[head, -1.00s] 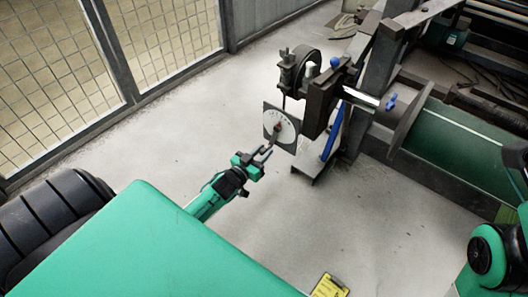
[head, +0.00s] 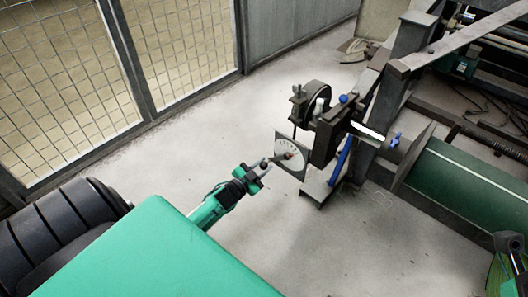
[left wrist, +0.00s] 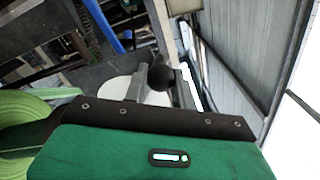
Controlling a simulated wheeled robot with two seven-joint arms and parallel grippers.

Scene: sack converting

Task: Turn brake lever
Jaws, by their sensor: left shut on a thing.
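The brake lever (head: 276,158) is a short dark bar on the face of a white dial plate (head: 299,163) with dark marks, fixed to the machine. It points left from the dial's middle. My left gripper (head: 264,164) is at its outer end, shut on it. In the left wrist view the lever's dark round knob (left wrist: 160,78) sits between the two fingers, with part of the white dial (left wrist: 118,90) behind. The fingers hide part of the lever.
A dark wheel-like part (head: 317,95) and a blue handle (head: 340,160) are close to the dial. A big green roll (head: 460,185) lies at the right. A mesh fence (head: 70,75) stands at the left. The floor (head: 330,245) before the dial is clear.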

